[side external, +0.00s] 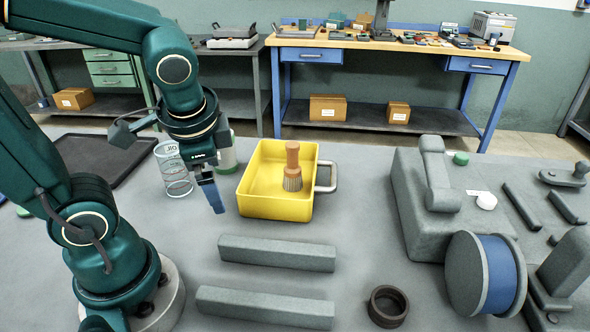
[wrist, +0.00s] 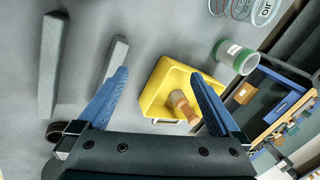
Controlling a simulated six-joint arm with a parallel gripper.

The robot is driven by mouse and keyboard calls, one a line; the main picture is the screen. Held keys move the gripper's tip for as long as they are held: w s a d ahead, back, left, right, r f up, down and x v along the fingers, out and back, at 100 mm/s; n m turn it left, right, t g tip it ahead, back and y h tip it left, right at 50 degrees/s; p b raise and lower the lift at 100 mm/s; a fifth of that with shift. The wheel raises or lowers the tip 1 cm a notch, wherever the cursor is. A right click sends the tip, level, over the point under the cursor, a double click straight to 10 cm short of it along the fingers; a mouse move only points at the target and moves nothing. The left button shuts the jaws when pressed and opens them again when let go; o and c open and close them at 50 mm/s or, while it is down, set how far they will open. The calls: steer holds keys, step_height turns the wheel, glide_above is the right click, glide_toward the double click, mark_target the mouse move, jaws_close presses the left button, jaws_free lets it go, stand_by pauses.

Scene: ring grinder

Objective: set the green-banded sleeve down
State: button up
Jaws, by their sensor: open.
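A pale cylinder with a green band (side external: 229,160) stands on the table just behind my gripper, partly hidden by it. It is the only green-banded piece I see, but I cannot tell for sure that it is the sleeve. It also shows in the wrist view (wrist: 234,57), to the right of the fingers and apart from them. My gripper (side external: 213,205) points down above the table, left of the yellow bin. In the wrist view its two blue fingers (wrist: 160,76) are spread wide with nothing between them.
A yellow bin (side external: 250,203) holds a wooden-handled brush (side external: 292,170). A clear oil container (side external: 175,172) stands left of the cylinder. Two grey bars (side external: 277,252) (side external: 265,307) and a dark ring (side external: 388,305) lie in front. The grinder (side external: 420,200) stands at the right.

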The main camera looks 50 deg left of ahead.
steer(key=s+d+r+n+t+h, duration=0.1)
steer(key=d+r+n+t+h, duration=0.1)
steer(key=d, duration=0.5)
steer(key=shift+s+r+n+t+h, duration=0.2)
steer(key=shift+r+n+t+h, duration=0.15)
steer(key=shift+n+t+h, duration=0.6)
steer(key=shift+n+g, duration=0.25)
steer(key=shift+g, duration=0.1)
